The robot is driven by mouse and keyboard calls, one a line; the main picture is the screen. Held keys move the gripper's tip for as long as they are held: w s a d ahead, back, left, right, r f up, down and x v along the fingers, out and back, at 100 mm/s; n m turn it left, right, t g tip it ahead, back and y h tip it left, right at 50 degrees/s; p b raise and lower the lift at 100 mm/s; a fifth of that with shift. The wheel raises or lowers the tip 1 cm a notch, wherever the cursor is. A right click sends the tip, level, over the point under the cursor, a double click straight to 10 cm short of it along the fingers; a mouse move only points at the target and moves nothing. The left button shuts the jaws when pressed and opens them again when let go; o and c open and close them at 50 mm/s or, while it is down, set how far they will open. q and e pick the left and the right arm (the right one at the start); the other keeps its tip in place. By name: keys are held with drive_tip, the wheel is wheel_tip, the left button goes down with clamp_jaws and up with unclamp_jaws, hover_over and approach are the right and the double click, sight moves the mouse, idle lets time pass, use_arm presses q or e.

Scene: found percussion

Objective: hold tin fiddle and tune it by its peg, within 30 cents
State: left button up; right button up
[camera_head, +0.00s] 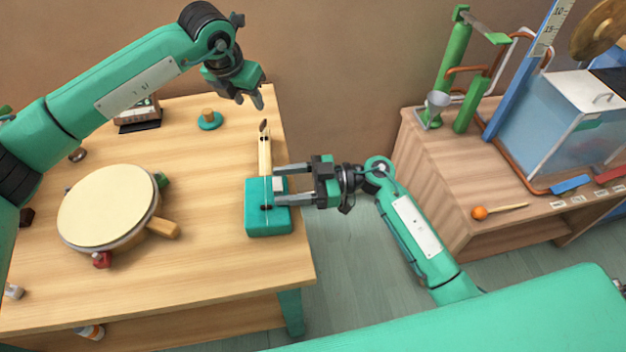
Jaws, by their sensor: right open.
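The tin fiddle has a teal tin body (268,222) and a pale upright-pointing neck (264,155) with a dark tip at its far end. It is near the right edge of the wooden table. My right gripper (277,185) comes in from the right with its two fingers apart. The fingers overlap the upper part of the tin and the base of the neck in this view; I cannot tell if they touch. My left gripper (249,103) is open and empty above the table's back edge, beyond the neck's tip. The peg is too small to make out.
A round drum (108,207) with a wooden handle fills the table's left. A small teal disc with a cork-like knob (209,120) stands behind. A gap of floor separates the right bench, which carries a water tank (555,130), a funnel (437,103) and an orange-headed mallet (480,213).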

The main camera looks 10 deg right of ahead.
sight(261, 124)
drive_tip(key=shift+w+a, duration=0.2)
drive_tip(key=shift+a, duration=1.95)
drive_tip(key=c, duration=1.3)
use_arm(q)
drive_tip(key=shift+c, duration=0.9)
drive_tip(key=shift+w+d+r+g+y, duration=1)
drive_tip(key=shift+w+r+g+y, duration=0.3)
drive_tip(key=shift+g, duration=0.3)
drive_tip(key=shift+n, duration=0.4)
wheel_tip(261, 124, down, 12)
drive_tip(key=shift+r, duration=0.2)
